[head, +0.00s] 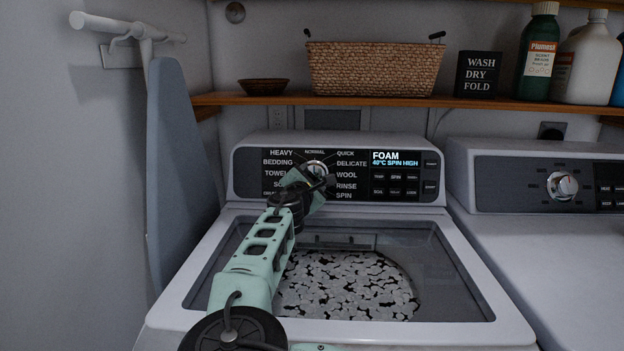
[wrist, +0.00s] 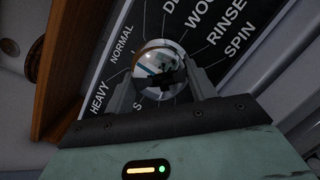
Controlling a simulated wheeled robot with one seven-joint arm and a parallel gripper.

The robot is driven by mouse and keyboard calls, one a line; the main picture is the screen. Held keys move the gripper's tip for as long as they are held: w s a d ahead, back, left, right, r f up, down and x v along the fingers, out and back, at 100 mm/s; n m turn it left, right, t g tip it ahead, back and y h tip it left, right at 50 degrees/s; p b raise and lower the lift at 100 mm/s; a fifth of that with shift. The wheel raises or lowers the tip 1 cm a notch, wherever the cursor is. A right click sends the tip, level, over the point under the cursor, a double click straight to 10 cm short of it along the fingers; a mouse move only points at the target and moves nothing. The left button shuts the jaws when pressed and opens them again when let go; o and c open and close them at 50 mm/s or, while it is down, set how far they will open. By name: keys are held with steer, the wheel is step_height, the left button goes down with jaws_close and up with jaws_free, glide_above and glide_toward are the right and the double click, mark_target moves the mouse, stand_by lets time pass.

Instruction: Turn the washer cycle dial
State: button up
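The washer cycle dial (head: 316,167) is a round chrome knob on the black control panel (head: 262,183) of the left machine, ringed by cycle names such as HEAVY, NORMAL, QUICK and SPIN. The panel display (head: 396,159) reads FOAM, 40°C SPIN HIGH. My gripper (head: 314,181) is at the dial and hides its lower part in the head view. In the wrist view the dial (wrist: 160,62) shows between the two spread fingers of my gripper (wrist: 161,82), one on each side. The fingers look open; I cannot tell whether either touches the knob.
The washer's glass lid (head: 440,270) is shut below the panel. A second machine (head: 550,245) with its own chrome dial stands at right. A wooden shelf (head: 400,101) above holds a wicker basket (head: 374,70) and bottles. An ironing board (head: 180,180) leans at left.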

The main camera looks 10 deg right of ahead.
steer(key=shift+m, duration=0.3)
steer(key=m+g+b, duration=0.1)
steer(key=m+b, duration=0.1)
steer(key=shift+a+f+m+h, duration=0.1)
steer(key=shift+m+h, duration=0.2)
steer(key=shift+m, duration=0.1)
steer(key=m+b, duration=0.1)
steer(key=m, duration=0.1)
steer(key=m+g+b, duration=0.1)
steer(key=m, duration=0.1)
steer(key=shift+w+g, duration=0.1)
steer(key=shift+g, duration=0.2)
steer(key=m, duration=0.2)
steer(key=m+g+b, duration=0.1)
steer(key=m, duration=0.1)
steer(key=r+m+g+y+b, duration=0.1)
steer(key=m, duration=0.4)
steer(key=m+y+b, duration=0.1)
steer(key=m, duration=0.1)
steer(key=shift+r+m+g+y, duration=0.1)
steer(key=shift+m+g+y, duration=0.2)
steer(key=shift+m, duration=0.1)
steer(key=shift+r+m+y+b, duration=0.1)
steer(key=shift+m+y+b, duration=0.75)
steer(key=shift+m, duration=0.95)
steer(key=shift+d, duration=0.2)
